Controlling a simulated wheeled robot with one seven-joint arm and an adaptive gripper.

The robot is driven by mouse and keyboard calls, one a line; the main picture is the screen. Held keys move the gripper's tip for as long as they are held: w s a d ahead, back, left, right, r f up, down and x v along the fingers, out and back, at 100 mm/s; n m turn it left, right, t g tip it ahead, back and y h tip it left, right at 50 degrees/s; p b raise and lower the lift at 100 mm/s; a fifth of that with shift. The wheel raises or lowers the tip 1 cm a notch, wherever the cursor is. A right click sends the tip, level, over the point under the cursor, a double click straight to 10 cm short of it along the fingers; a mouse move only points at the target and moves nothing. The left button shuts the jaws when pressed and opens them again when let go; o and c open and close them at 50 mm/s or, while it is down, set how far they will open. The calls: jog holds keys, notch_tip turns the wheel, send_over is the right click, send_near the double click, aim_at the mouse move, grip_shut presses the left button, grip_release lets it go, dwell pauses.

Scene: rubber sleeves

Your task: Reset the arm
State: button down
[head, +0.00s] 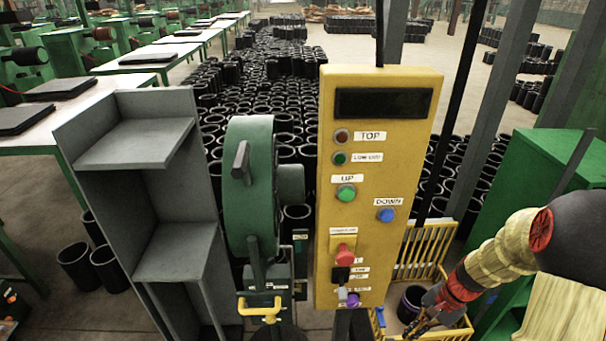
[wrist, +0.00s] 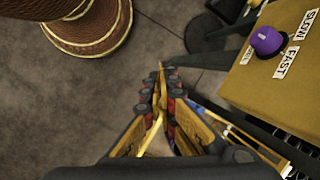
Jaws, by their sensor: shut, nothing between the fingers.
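My gripper (head: 412,322) is at the lower right of the head view, low beside the yellow control panel (head: 385,155) and in front of a yellow-railed crate. In the wrist view its fingers (wrist: 160,75) meet at the tips with nothing between them. Below the tips is bare floor.
A green wheel machine (head: 250,185) and grey shelves (head: 150,145) stand left of the panel. Many black sleeves (head: 270,95) crowd the floor behind. The yellow-railed crate (head: 425,240) holds a dark sleeve (head: 410,303). A brown ringed object (wrist: 95,30) is upper left in the wrist view.

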jog(key=s+a+r+n+t+h, duration=0.1)
jog(key=s+a+r+n+t, duration=0.1)
jog(key=r, duration=0.7)
jog(key=s+a+r+n+t+h, duration=0.1)
jog(key=s+a+r+n+t, duration=0.1)
jog(key=s+a+r+n, duration=0.3)
jog(key=s+a+r+n+t+h, duration=0.1)
jog(key=s+a+r+n, duration=0.3)
jog(key=r, duration=1.1)
jog(key=s, duration=0.3)
jog(key=shift+s+a+t+h, duration=0.3)
jog(key=shift+s+t+h, duration=0.1)
